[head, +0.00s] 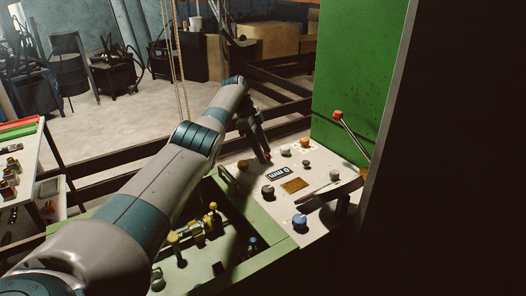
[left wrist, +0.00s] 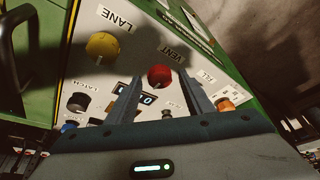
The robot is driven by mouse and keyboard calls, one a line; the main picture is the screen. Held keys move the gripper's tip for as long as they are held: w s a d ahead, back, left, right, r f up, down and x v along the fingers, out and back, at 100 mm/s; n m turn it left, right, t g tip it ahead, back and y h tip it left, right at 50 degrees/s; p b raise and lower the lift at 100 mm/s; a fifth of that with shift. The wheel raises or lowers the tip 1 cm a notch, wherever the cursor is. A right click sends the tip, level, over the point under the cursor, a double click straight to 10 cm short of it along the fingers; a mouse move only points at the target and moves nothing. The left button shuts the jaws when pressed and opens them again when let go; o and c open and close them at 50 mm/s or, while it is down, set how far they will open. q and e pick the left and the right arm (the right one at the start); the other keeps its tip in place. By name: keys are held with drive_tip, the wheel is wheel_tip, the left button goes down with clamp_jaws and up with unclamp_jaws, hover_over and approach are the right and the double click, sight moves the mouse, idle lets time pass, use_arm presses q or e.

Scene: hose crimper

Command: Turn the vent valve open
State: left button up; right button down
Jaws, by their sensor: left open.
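The vent valve is a round red knob (left wrist: 160,76) beside a VENT label on the pale control panel (left wrist: 225,75). In the left wrist view it shows between and just beyond the two fingertips of my left gripper (left wrist: 161,77), which is open. I cannot tell whether either finger touches it. In the head view my left gripper (head: 259,147) reaches down over the far left part of the panel, with a small red spot, likely the knob, at its tips. The knob is mostly hidden there. My right gripper is not in view.
A yellow knob (left wrist: 103,46) by a LANE label, a black knob (left wrist: 78,102) by a LATCH label and an orange knob (left wrist: 225,105) surround the red one. A red-tipped lever (head: 337,115) rises at the panel's right, by a green housing (head: 350,60). A blue knob (head: 300,221) sits nearer.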

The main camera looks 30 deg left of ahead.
use_arm(q)
drive_tip(key=shift+a+r, duration=0.15)
drive_tip(key=shift+r, duration=0.25)
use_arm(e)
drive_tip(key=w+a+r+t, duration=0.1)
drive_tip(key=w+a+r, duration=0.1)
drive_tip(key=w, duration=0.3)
use_arm(q)
drive_tip(key=p+v, duration=0.2)
drive_tip(key=v, duration=0.9)
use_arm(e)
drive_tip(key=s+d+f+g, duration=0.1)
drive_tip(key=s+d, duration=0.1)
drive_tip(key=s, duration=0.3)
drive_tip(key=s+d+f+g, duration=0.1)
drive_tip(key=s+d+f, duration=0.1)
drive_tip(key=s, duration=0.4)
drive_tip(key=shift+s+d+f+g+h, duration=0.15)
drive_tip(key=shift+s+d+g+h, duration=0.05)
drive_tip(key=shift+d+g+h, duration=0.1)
use_arm(q)
drive_tip(key=shift+s+a, duration=0.1)
drive_tip(key=shift+a, duration=0.05)
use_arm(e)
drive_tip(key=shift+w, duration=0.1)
